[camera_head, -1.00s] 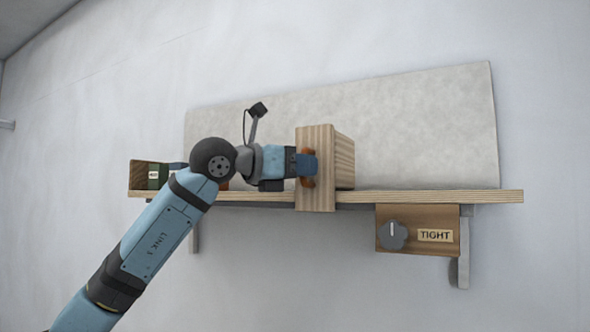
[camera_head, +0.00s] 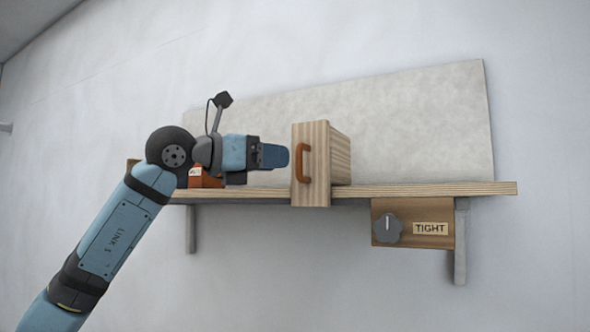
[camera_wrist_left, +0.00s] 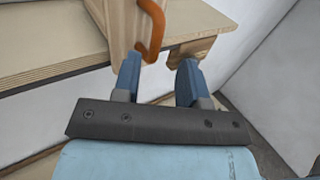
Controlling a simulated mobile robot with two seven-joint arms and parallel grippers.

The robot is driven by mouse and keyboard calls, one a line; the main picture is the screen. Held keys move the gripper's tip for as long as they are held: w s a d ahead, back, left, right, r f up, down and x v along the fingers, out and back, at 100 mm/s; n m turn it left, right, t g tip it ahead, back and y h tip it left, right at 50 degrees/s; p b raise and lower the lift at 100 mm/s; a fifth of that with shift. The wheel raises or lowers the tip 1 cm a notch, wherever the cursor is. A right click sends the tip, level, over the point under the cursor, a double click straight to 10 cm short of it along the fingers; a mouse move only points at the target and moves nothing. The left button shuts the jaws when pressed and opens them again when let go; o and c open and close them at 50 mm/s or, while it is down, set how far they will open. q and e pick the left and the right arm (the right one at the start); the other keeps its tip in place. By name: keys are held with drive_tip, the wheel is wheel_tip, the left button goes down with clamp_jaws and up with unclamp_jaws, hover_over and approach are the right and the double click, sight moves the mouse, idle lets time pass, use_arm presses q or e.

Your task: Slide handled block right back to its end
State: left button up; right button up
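The handled block (camera_head: 340,158) is a wooden box on the shelf with a front panel (camera_head: 318,165) reaching below the shelf's front edge. Its orange-brown handle (camera_head: 303,162) is on the panel's left side. My left gripper (camera_head: 284,156) is just left of the handle and apart from it in the head view. In the left wrist view the two blue fingers (camera_wrist_left: 158,76) stand apart with nothing between them, and the handle (camera_wrist_left: 154,35) is beyond their tips. My right gripper is not in view.
The wooden shelf (camera_head: 430,189) runs along the wall, with clear room right of the block. Below it hangs a box with a grey knob (camera_head: 387,228) and a "TIGHT" label (camera_head: 431,229). An orange block (camera_head: 206,178) is partly hidden behind my left arm.

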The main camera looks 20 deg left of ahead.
use_arm(q)
drive_tip(key=b+v, duration=0.1)
drive_tip(key=v, duration=0.6)
drive_tip(key=shift+s+a, duration=0.15)
drive_tip(key=shift+s, duration=0.05)
